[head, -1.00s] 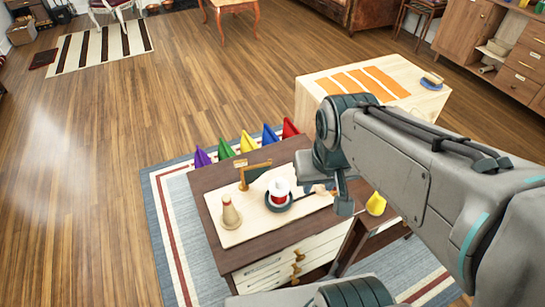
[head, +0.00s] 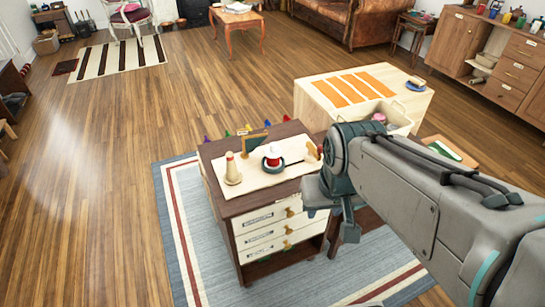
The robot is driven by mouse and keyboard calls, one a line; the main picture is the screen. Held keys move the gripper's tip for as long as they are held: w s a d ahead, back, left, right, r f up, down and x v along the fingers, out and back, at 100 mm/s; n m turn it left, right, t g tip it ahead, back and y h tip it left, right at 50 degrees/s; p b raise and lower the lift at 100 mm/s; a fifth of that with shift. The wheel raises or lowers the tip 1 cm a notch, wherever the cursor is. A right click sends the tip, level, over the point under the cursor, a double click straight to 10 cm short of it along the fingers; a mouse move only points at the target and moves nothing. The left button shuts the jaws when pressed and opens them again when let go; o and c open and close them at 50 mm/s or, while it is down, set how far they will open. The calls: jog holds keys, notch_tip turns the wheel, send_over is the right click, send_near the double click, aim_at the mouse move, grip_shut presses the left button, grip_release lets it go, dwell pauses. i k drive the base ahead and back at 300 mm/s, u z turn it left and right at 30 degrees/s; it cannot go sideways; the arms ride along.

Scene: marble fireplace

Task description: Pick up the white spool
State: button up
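A small white piece with a red band (head: 272,153) stands upright in a dark green round dish (head: 273,166) on the brown drawer cabinet. A cream, tapered piece (head: 232,168) stands to its left. I cannot tell for sure which of these is the white spool. Both are on a pale board (head: 247,181) on the cabinet top. My gripper (head: 340,214) is right of the cabinet in the picture, apart from both pieces. Its fingers are small and partly hidden by my arm, so their opening is unclear.
The drawer cabinet (head: 265,228) stands on a striped rug (head: 195,240). Wooden floor at left is open.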

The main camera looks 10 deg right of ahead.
aim_at(274, 152)
jog(key=k, duration=0.85)
jog(key=z, duration=0.9)
jog(key=i, duration=2.05)
jog(key=u, duration=2.2)
